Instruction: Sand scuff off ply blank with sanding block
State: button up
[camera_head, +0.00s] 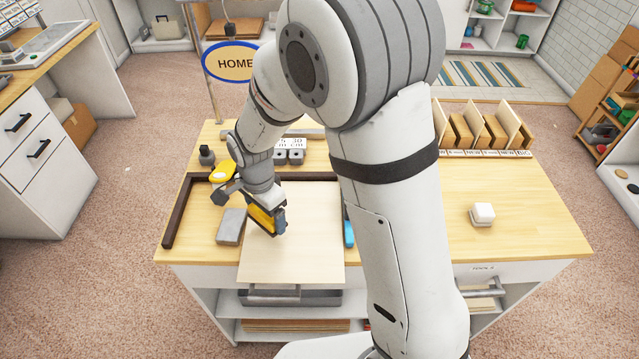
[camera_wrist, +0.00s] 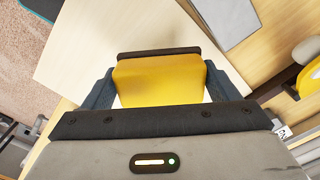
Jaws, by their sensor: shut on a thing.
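The ply blank (camera_head: 298,255) is a pale sheet lying flat on the bench, its near end at the front edge. It also shows in the wrist view (camera_wrist: 105,28). My gripper (camera_head: 268,217) is over the blank's left part, shut on the yellow sanding block (camera_head: 262,218). In the wrist view the block (camera_wrist: 160,82) sits between both fingers, with a dark strip along its far side. The block is low over the blank; I cannot tell if it touches. I see no scuff on the visible ply; my gripper and arm hide part of it.
A flat grey piece (camera_head: 231,226) lies left of my gripper, inside a dark corner fence (camera_head: 172,225). A blue item (camera_head: 349,234) is at the blank's right edge. A white block (camera_head: 482,213) stands on the clear right side of the bench. Upright boards (camera_head: 485,130) stand behind.

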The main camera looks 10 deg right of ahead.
jog(key=shift+r+p, duration=1.1)
jog(key=shift+r, duration=0.85)
